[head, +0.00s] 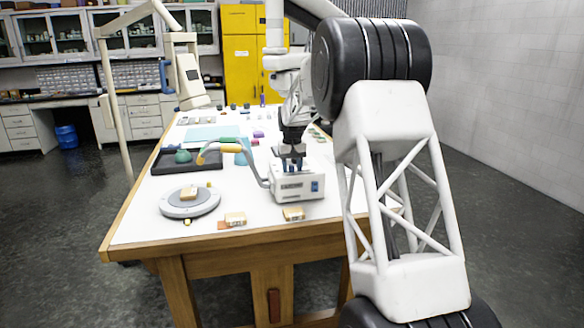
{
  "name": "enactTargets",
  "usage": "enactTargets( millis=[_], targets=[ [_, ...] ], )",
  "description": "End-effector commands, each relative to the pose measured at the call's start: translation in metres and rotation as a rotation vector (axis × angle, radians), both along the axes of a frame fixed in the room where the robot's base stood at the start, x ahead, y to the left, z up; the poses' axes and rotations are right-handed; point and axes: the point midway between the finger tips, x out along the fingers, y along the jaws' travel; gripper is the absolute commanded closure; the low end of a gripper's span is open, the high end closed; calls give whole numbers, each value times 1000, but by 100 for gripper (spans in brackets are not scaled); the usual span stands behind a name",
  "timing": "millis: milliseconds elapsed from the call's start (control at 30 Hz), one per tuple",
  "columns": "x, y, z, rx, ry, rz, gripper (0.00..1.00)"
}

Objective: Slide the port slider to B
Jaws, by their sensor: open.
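A white box-shaped device (297,186) stands near the front middle of the table, with dark lettering and a blue patch (315,186) on its front face. My gripper (291,163) points down just above the top of this device. It is open, with nothing clearly seen between its fingers. Blue parts show at the fingers, and I cannot tell whether they belong to the device or to my gripper. The port slider and the B mark are too small to make out. Contact between the fingers and the device cannot be told.
A grey curved arm with a yellow-orange handle (218,149) stands left of the device. A dark tray (168,165) holds a green dome (183,156). A round grey plate (177,208) bears a small block (188,193). Small labelled blocks (235,219) (293,214) lie along the front edge.

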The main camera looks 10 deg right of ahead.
Motion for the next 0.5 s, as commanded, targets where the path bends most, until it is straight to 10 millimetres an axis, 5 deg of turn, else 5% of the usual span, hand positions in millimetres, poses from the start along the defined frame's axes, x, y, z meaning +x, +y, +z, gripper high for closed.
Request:
enactTargets(
  millis=[300, 500],
  targets=[
    [0, 0, -1, 0, -1, 0, 55],
    [0, 0, -1, 0, -1, 0, 85]
  ],
)
